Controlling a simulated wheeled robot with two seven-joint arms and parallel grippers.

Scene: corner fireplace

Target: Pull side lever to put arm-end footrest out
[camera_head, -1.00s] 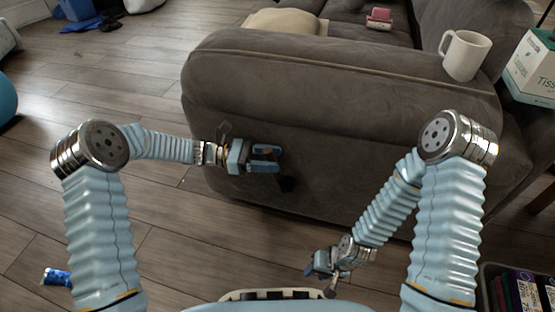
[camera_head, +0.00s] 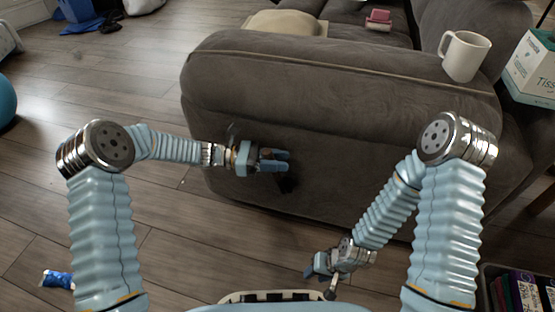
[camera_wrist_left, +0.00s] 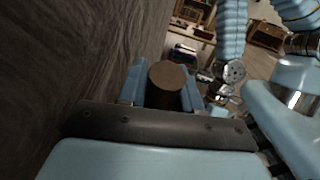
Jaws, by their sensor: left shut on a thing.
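The grey sofa (camera_head: 340,150) stands with its arm end toward me. My left gripper (camera_head: 284,161) is at the sofa's side and shut on the lever. Most of the lever is hidden behind the fingers in the head view. My right gripper (camera_head: 316,269) is low over the floor, apart from the sofa. Its fingertips are too small to read. No extended footrest shows at the arm end.
A white mug (camera_head: 466,56) stands on the sofa arm. A tissue box (camera_head: 532,68) is at the far right. A crate of cases (camera_head: 520,290) is at the lower right. A blue packet (camera_head: 57,279) lies on the wooden floor at the left. Floor left of the sofa is mostly clear.

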